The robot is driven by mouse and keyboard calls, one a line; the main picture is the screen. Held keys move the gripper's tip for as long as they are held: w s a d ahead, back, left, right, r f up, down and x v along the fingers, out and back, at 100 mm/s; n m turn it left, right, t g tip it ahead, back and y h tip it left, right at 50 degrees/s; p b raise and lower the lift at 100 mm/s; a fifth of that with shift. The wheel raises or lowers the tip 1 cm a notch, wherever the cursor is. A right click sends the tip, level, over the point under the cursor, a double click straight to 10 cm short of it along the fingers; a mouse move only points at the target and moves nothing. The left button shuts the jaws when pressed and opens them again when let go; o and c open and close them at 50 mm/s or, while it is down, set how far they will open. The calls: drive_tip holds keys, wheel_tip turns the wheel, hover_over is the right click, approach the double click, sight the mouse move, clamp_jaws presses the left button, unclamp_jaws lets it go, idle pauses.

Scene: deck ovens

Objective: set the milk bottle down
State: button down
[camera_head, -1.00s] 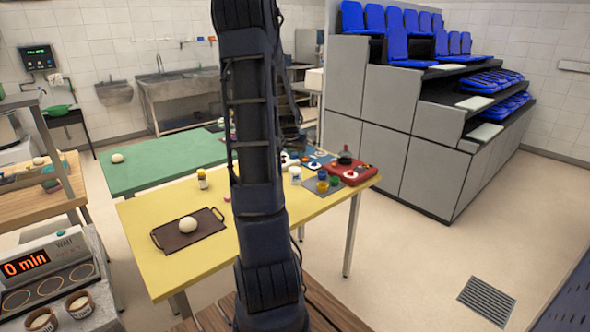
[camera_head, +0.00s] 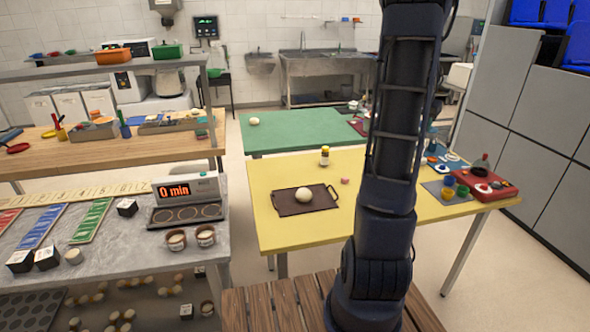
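No milk bottle can be made out for certain. My arm rises in front of the table at right of centre and leaves the picture at the top. My gripper is out of view, so whatever it may hold is hidden too. My arm covers part of the yellow table.
A round pale dough ball (camera_head: 303,194) sits on the dark tray. A red board (camera_head: 492,187) and small jars occupy the table's right end. A green table (camera_head: 290,130) stands behind, mostly clear. A grey counter (camera_head: 135,250) with a "0 min" timer (camera_head: 187,191) is at left.

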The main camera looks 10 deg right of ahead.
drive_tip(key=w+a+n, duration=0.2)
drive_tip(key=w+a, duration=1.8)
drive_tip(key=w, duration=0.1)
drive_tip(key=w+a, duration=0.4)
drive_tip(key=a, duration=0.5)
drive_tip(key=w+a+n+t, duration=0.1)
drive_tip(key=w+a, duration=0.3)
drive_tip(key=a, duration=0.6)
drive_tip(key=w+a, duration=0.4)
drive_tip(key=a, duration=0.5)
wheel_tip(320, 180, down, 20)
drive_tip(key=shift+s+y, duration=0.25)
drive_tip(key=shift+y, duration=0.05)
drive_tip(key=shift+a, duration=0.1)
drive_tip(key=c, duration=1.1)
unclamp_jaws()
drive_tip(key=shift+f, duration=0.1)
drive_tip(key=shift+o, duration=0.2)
